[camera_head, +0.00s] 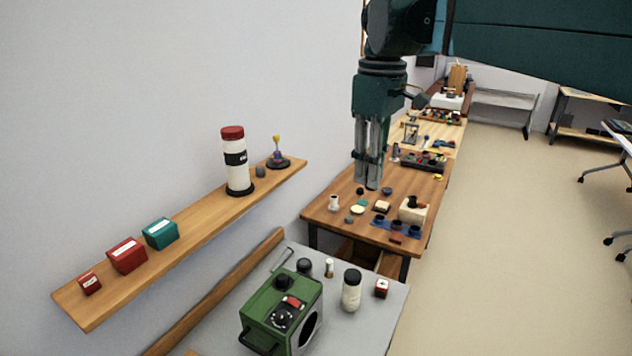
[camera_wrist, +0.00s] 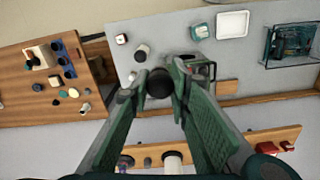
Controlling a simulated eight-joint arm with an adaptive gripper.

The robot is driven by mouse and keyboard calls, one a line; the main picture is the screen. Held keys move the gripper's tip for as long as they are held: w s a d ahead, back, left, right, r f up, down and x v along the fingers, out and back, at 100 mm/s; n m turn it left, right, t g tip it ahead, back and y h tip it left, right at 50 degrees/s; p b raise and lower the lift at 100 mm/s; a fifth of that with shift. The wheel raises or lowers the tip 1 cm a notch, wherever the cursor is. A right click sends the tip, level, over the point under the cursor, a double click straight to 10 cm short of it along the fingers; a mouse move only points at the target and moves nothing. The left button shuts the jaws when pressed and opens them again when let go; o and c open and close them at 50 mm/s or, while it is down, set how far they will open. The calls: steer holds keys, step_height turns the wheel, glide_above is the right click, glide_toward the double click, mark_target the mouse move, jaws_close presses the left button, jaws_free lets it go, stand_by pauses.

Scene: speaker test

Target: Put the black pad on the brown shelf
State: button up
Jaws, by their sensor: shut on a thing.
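My gripper (camera_head: 368,183) hangs pointing down over the near end of the brown work table in the head view. In the wrist view my gripper (camera_wrist: 158,88) is shut on a dark rounded thing between its fingertips, which I take for the black pad (camera_wrist: 159,82). In the head view the pad cannot be made out between the fingers. The brown shelf (camera_head: 205,228) runs along the wall to the left of my gripper. It also shows along the bottom of the wrist view (camera_wrist: 232,142). The gripper is apart from the shelf.
On the shelf stand a red-capped white bottle (camera_head: 236,170), a small cone-like piece (camera_head: 278,155), a teal box (camera_head: 160,233) and red boxes (camera_head: 127,255). Bare wood lies between bottle and teal box. Below are a grey table (camera_head: 375,312) with a green device (camera_head: 270,310) and a cluttered brown table (camera_head: 330,218).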

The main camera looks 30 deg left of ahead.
step_height(320, 180, up, 2)
steer(key=shift+a+r, duration=0.15)
steer(key=s+a+r+m+p, duration=0.2)
steer(key=a+p, duration=0.8)
steer(key=a, duration=1.6)
steer(key=s+a+f+p, duration=0.1)
steer(key=s+a+p, duration=0.25)
steer(key=a, duration=0.45)
steer(key=s+a+f+p, duration=0.1)
steer(key=s+a+p, duration=0.25)
steer(key=a, duration=0.35)
steer(key=f, duration=0.1)
steer(key=f+b, duration=0.1)
steer(key=f, duration=0.3)
steer(key=shift+s+a+f, duration=0.1)
steer(key=shift+s+f, duration=0.1)
steer(key=shift+s, duration=0.05)
steer(key=shift+f, duration=3.1)
steer(key=shift+f, duration=0.15)
